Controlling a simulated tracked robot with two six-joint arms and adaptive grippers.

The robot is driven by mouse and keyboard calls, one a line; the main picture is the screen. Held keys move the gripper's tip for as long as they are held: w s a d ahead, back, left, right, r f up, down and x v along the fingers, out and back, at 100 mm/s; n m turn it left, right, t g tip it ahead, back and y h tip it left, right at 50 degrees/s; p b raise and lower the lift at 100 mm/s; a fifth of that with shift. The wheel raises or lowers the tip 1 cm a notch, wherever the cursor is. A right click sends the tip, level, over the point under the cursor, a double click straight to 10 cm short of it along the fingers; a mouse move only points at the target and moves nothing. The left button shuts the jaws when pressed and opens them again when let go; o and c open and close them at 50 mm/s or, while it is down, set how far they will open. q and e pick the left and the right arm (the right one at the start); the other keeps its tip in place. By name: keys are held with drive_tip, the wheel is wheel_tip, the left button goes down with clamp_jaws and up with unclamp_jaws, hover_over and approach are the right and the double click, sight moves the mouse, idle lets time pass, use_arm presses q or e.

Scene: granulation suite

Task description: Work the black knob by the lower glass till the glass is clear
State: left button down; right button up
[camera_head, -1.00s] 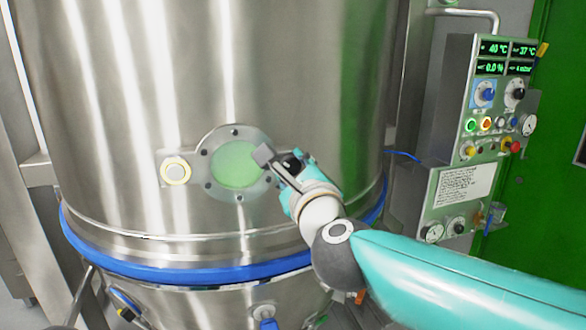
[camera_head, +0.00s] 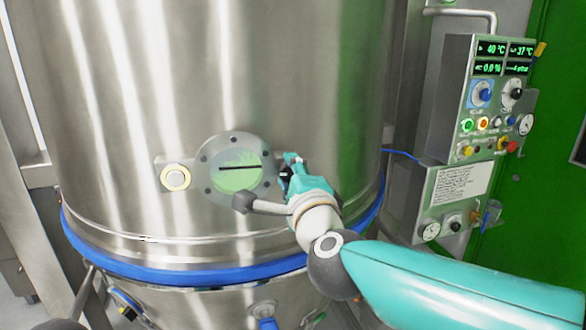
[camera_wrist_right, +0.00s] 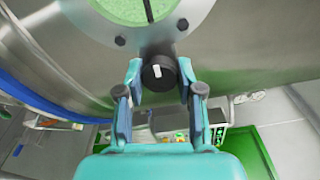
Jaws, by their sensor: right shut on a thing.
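The lower round glass (camera_head: 238,178) sits in a bolted steel ring on the vessel wall. It is green and looks speckled with residue, and a black wiper bar (camera_head: 238,167) lies level across it. In the right wrist view the glass (camera_wrist_right: 120,8) also looks grainy. The black knob (camera_wrist_right: 158,75) with a white mark is beside the glass ring. My right gripper (camera_wrist_right: 159,82) is shut on the knob, one finger on each side. In the head view my right gripper (camera_head: 290,172) partly hides it. My left gripper is not in view.
A blue band (camera_head: 180,273) circles the vessel below. A control panel (camera_head: 455,110) with displays, knobs and buttons stands at the right, with a blue cable running towards it.

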drive_tip(key=shift+a+f+n+p, duration=0.15)
drive_tip(key=shift+n+p, duration=0.6)
drive_tip(key=shift+n, duration=1.25)
drive_tip(key=shift+d+f+n+p, duration=0.15)
drive_tip(key=shift+n+p, duration=0.6)
drive_tip(key=shift+n, duration=1.25)
drive_tip(key=shift+a, duration=0.15)
drive_tip(key=shift+f, duration=0.1)
drive_tip(key=o, duration=1.2)
drive_tip(key=shift+c, duration=0.2)
drive_tip(key=shift+r, duration=0.25)
